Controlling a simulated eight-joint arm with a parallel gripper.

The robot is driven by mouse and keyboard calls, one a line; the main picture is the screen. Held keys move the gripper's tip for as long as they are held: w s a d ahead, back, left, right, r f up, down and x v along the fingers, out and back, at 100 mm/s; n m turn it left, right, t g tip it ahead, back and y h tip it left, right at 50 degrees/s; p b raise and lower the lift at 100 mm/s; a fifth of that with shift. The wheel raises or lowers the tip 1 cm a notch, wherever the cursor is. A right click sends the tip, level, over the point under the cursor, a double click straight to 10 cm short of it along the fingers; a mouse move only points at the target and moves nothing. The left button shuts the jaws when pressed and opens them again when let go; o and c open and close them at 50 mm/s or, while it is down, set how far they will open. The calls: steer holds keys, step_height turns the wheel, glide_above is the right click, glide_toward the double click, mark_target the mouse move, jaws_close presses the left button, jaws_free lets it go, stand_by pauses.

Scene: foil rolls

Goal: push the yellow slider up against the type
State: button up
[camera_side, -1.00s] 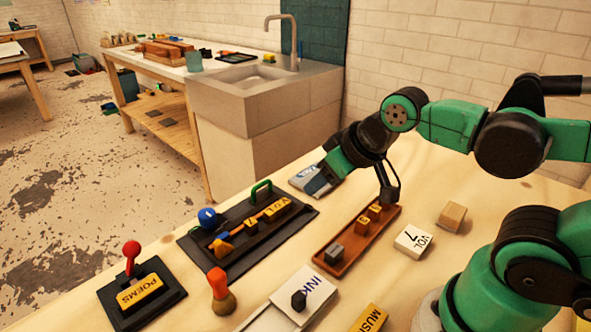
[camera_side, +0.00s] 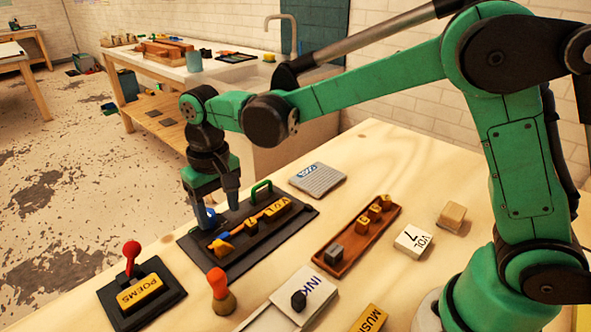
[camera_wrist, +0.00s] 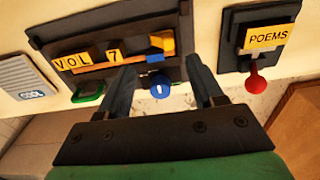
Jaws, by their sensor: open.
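The yellow slider (camera_side: 222,247) sits at the left end of the black frame (camera_side: 232,272), with a blue part beside it. In the wrist view the slider (camera_wrist: 162,41) lies right of the type (camera_wrist: 75,61), which reads VOL and 7. A gap shows between slider and the 7. A blue knob (camera_wrist: 160,85) stands at the frame's edge and a green handle (camera_wrist: 88,93) farther along. My gripper (camera_side: 215,211) points down at the frame's far-left edge. In the wrist view its open fingers (camera_wrist: 162,66) stand either side of the blue knob, with nothing gripped.
A POEMS block (camera_side: 140,292) with a red-knobbed lever sits in a black holder at front left. A red-topped stamp (camera_side: 220,290) stands close to the frame. A wooden tray of blocks (camera_side: 333,268) and an INK box (camera_side: 315,288) lie right. A grey pad (camera_side: 318,180) lies behind.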

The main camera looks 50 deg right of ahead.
mark_target(220, 241)
steer(key=shift+w+a+f, duration=0.15)
steer(key=shift+a+f, duration=0.25)
steer(key=shift+f, duration=2.95)
jaws_close()
